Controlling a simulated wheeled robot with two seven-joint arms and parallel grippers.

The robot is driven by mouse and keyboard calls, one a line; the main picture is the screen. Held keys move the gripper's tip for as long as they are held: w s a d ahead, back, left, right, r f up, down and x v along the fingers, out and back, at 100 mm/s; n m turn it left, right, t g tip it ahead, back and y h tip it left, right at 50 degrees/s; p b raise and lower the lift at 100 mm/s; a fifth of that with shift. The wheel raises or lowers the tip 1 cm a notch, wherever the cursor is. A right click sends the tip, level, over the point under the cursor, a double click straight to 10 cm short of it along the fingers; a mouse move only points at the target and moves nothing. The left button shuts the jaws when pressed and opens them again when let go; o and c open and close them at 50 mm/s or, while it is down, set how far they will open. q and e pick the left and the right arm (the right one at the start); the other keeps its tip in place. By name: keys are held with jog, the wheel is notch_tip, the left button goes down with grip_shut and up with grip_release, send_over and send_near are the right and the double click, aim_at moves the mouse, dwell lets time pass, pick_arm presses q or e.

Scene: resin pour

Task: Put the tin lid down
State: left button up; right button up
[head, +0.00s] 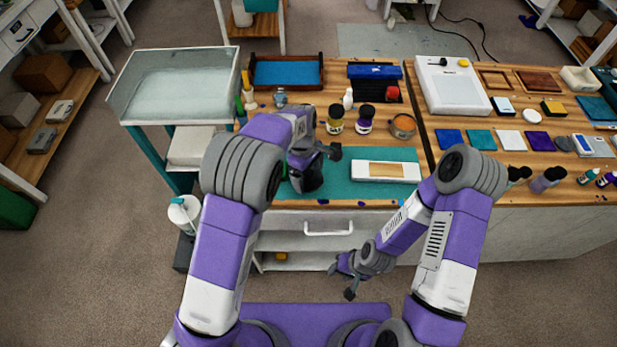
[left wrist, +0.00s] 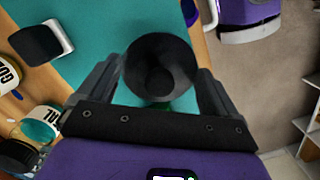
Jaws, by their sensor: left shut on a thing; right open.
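My left gripper (head: 314,158) is shut on a dark, round, cup-like thing (left wrist: 160,65) over the teal mat (head: 345,187). This held thing sits between both fingers in the left wrist view; I cannot tell for sure that it is the tin lid. It also shows dark under the gripper in the head view (head: 306,178), and whether it touches the mat is unclear. A round coppery tin (head: 403,126) stands on the bench behind the mat. My right gripper (head: 343,281) is open and empty, low in front of the bench drawer.
A white flat piece with a tan panel (head: 385,170) lies on the mat's right. Yellow-labelled (head: 335,121) and purple-labelled (head: 365,121) jars stand behind the mat. A blue-lined tray (head: 287,73) is farther back. Bare mat shows between the held thing and the white piece.

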pick_arm(q)
jog(key=shift+f, duration=1.1)
jog(key=shift+f, duration=0.15)
jog(key=o, duration=0.7)
jog(key=r, duration=0.4)
jog(key=r+p, duration=0.1)
jog(key=r, duration=0.3)
jog(key=w+a+r+p, duration=0.1)
jog(key=r, duration=0.3)
jog(key=shift+a+r, duration=0.1)
jog(key=shift+r, duration=0.05)
jog(key=shift+s, duration=0.1)
